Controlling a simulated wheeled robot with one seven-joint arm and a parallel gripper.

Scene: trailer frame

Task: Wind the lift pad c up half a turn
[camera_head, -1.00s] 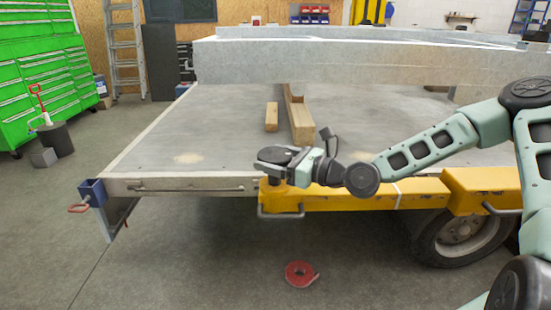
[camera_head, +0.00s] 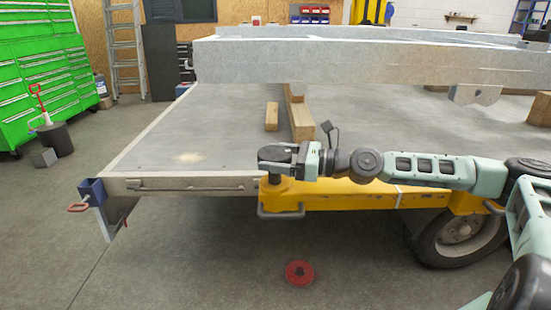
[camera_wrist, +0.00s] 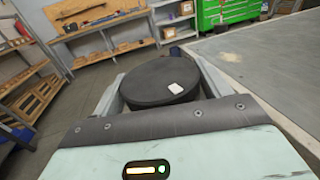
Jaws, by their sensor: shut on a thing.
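The lift pad (camera_head: 276,152) is a dark, flat disc on a short post at the left end of the yellow beam (camera_head: 345,197). I cannot read a letter on it. My gripper (camera_head: 271,157) comes in level from the right with its fingers around the pad. In the wrist view my gripper (camera_wrist: 152,68) is shut on the round black pad (camera_wrist: 150,80), one finger on each side. The pad's underside is hidden in the wrist view.
The grey trailer deck (camera_head: 220,135) lies behind the pad, with wooden blocks (camera_head: 300,118) on it. A large pale frame (camera_head: 350,62) spans above the deck. A wheel (camera_head: 452,238) stands below right. A red ring (camera_head: 299,273) lies on the floor. Floor at front left is clear.

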